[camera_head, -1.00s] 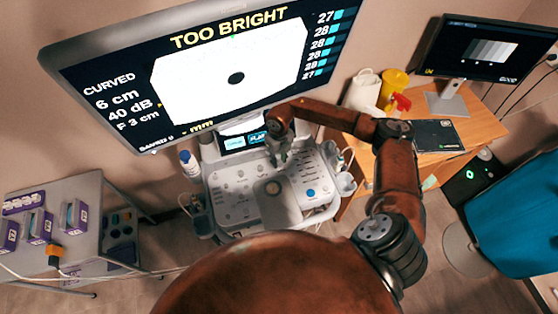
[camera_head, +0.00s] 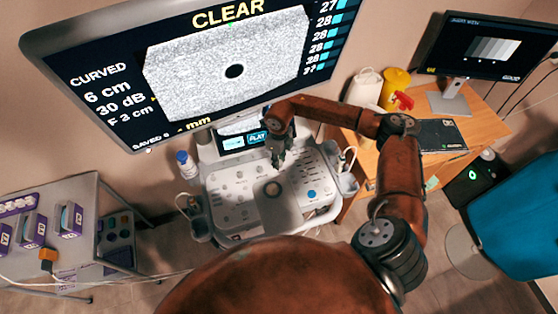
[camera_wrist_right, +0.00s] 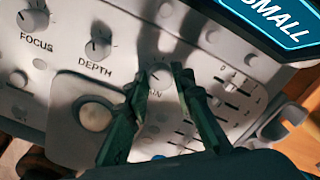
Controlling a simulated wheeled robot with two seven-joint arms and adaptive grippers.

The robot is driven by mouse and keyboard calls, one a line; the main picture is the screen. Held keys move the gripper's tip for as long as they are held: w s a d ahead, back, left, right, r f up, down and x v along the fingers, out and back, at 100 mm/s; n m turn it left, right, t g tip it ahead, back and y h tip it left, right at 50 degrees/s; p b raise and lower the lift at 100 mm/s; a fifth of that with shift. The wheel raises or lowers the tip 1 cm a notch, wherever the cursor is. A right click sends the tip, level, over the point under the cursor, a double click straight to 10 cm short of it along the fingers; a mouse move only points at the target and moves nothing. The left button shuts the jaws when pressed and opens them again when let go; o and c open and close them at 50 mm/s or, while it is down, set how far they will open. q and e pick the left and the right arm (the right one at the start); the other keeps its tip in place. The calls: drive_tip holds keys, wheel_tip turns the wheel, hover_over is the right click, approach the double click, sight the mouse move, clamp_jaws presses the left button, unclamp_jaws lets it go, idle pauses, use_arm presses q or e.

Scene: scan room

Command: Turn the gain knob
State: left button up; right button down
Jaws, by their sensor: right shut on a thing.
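The gain knob (camera_wrist_right: 157,75) is a small light knob on the grey console panel, above a partly hidden label ending in "IN" in the right wrist view. My right gripper (camera_wrist_right: 164,72) has its two dark green fingers on either side of the knob, shut on it. In the head view the right gripper (camera_head: 277,156) points down at the upper part of the console panel (camera_head: 232,212), and the knob is hidden there. My left gripper is not in view.
Depth (camera_wrist_right: 98,45) and focus (camera_wrist_right: 33,20) knobs sit left of the gain knob, with sliders (camera_wrist_right: 232,95) to its right. A small touch display (camera_head: 245,140) stands behind the panel. A wooden desk (camera_head: 478,125) is at right, a grey cart (camera_head: 70,190) at left.

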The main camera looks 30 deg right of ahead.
drive_tip(key=c, duration=1.7)
unclamp_jaws()
drive_tip(key=shift+o, duration=0.2)
drive_tip(key=shift+r, duration=0.15)
wheel_tip(320, 180, up, 7)
drive_tip(key=shift+r, duration=0.15)
